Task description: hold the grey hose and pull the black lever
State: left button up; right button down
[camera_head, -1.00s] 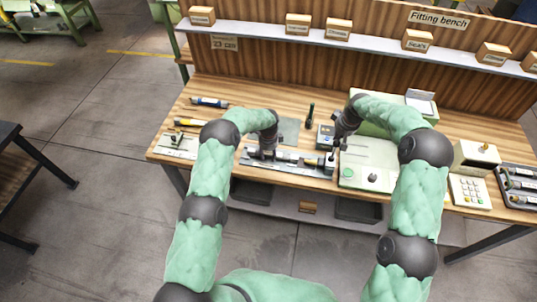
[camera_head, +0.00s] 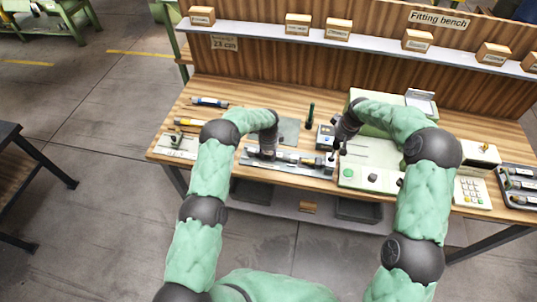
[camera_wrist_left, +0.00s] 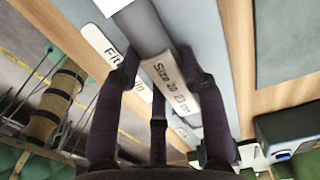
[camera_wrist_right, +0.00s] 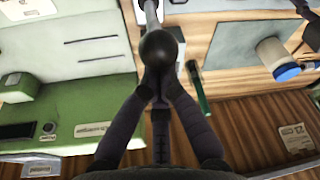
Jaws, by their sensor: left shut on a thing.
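The grey hose (camera_wrist_left: 143,28) runs between my left gripper's fingers in the left wrist view, with a white size label (camera_wrist_left: 172,88) near the fingertips. My left gripper (camera_head: 267,152) is shut on it, above the long grey fixture (camera_head: 290,160) at the bench front. The black lever's round knob (camera_wrist_right: 161,54) is at the fingertips of my right gripper (camera_wrist_right: 158,82) in the right wrist view. Its grey rod (camera_wrist_right: 149,10) shows beyond the knob. The fingers come close together there, but the knob hides their tips, so their grip is unclear.
A pale green machine (camera_head: 372,180) with buttons stands right of the fixture. A dark green upright cylinder (camera_head: 310,115) stands behind the fixture. Blue and yellow tubes (camera_head: 210,102) lie at the left back. A shelf (camera_head: 360,42) with several boxes runs along the back.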

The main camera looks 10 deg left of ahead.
aim_at(337, 149)
pick_arm(q)
jog(key=shift+f, duration=0.1)
pick_arm(e)
jog(key=shift+s, duration=0.45)
jog(key=shift+s+f, duration=0.15)
jog(key=shift+s, duration=0.6)
jog(key=shift+s+f, duration=0.2)
jog(key=shift+s, duration=0.35)
jog(key=shift+s+f, duration=0.1)
jog(key=shift+s, duration=0.05)
dwell(0.4)
jog(key=shift+s+f, duration=0.3)
jog(key=shift+s, duration=0.3)
dwell(0.4)
jog(key=shift+w+r, duration=1.05)
jog(key=shift+w, duration=0.2)
